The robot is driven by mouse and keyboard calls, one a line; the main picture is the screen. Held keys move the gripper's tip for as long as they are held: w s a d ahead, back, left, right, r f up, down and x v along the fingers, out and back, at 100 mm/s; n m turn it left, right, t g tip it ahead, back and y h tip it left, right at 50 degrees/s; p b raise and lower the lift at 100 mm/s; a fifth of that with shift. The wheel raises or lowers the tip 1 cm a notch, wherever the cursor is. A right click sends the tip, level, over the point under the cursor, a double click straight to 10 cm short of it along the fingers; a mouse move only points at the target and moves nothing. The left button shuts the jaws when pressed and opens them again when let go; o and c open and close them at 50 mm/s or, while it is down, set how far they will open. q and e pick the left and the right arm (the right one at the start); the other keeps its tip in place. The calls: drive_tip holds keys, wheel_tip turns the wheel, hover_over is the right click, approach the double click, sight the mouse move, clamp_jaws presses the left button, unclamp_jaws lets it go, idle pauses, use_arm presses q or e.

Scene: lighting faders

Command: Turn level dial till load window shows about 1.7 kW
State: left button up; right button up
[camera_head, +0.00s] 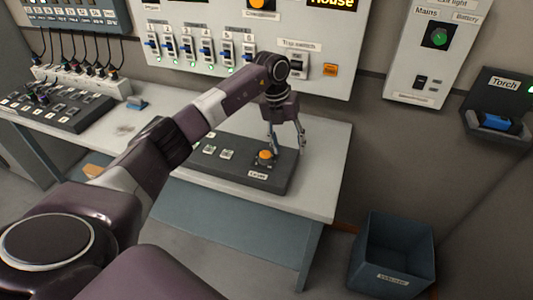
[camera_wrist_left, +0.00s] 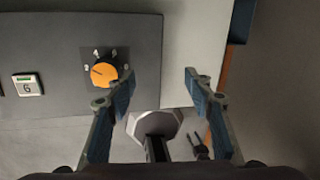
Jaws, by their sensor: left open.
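The orange level dial (camera_head: 265,155) sits at the right end of a dark console (camera_head: 240,177) on the bench. In the left wrist view the dial (camera_wrist_left: 103,73) has a dark pointer line and scale marks around it. My left gripper (camera_head: 287,148) is open and empty above the console's right end. In the left wrist view its open fingers (camera_wrist_left: 160,78) show the dial beside the left fingertip, not between them. I cannot tell how high the fingers are above it. No readable load window shows. My right gripper is out of view.
The console also has several buttons, one marked 6 (camera_wrist_left: 27,86). A wall panel (camera_head: 210,65) with several switches stands behind the bench (camera_head: 330,165). A second panel (camera_head: 435,60), a torch holder (camera_head: 497,105) and a bin (camera_head: 392,255) are to the right.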

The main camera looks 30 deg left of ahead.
use_arm(q)
wheel_tip(320, 180, up, 2)
drive_tip(key=n+g+y, duration=0.1)
drive_tip(key=y, duration=0.1)
hover_over(265, 154)
drive_tip(key=shift+r, duration=0.1)
wheel_tip(265, 154, down, 8)
drive_tip(key=shift+r+p, duration=0.2)
drive_tip(key=shift+p, duration=0.75)
drive_tip(key=shift+c, duration=0.7)
drive_tip(key=c, duration=1)
